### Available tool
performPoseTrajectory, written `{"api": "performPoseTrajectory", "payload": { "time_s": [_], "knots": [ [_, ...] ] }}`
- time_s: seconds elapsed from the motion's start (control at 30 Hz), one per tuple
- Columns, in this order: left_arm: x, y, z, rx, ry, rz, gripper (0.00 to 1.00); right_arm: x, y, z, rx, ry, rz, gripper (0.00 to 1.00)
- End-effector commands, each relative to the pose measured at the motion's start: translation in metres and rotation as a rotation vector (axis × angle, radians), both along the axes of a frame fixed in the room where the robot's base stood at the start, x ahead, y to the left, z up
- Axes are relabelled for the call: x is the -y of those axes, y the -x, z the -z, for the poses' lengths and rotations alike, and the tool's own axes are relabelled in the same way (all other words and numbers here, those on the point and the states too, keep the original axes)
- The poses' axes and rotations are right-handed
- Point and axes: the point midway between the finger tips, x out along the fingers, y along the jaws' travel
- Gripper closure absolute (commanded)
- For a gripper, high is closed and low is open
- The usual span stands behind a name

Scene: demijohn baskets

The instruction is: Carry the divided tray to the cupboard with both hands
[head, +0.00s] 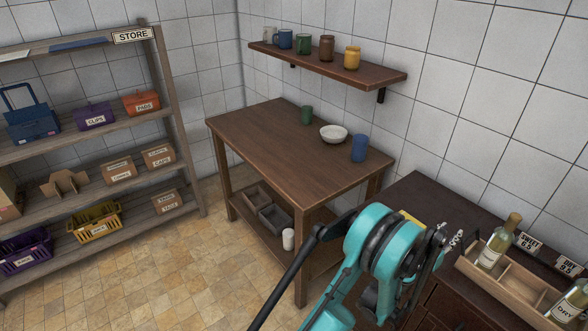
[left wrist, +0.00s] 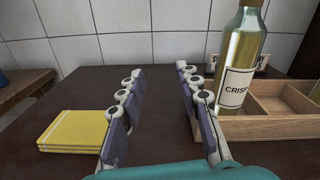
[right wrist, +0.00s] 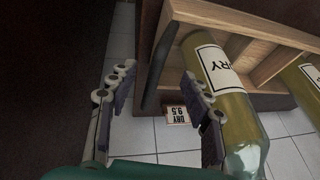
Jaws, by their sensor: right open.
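The wooden divided tray (head: 503,294) stands on the dark top at the lower right of the head view. It holds a bottle labelled CRISP (head: 497,245) and a bottle labelled DRY (head: 570,305). In the left wrist view, my left gripper (left wrist: 158,75) is open and empty, its right finger just left of the tray's end (left wrist: 270,127). In the right wrist view, my right gripper (right wrist: 157,80) is open near the tray's end (right wrist: 240,25), its right finger overlapping the DRY bottle (right wrist: 225,85). Whether it touches is unclear. I cannot tell which furniture is the cupboard.
A yellow stack (left wrist: 75,130) lies left of my left gripper. Small cards (head: 527,241) stand behind the tray. A wooden table (head: 285,150) holds a white bowl (head: 334,134), a blue cup (head: 359,148) and a green cup (head: 307,115). The STORE rack (head: 130,130) is at left; floor between is clear.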

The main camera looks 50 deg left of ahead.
Motion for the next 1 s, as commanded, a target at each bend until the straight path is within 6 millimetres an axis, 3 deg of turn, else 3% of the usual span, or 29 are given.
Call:
{"api": "performPoseTrajectory", "payload": {
  "time_s": [0.3, 0.67, 1.0],
  "knots": [
    [0.0, 0.0, -0.009, 0.0, 0.0, 0.0, 0.66, -0.001, 0.006, -0.015, 0.0, 0.0, 0.0, 0.5],
    [0.0, 0.0, -0.008, 0.0, 0.0, 0.0, 0.66, -0.001, 0.006, -0.016, 0.0, 0.0, 0.0, 0.5],
    [0.0, 0.0, -0.015, 0.0, 0.0, 0.0, 0.66, 0.014, 0.01, -0.025, 0.0, 0.0, 0.002, 0.5]
  ]
}}
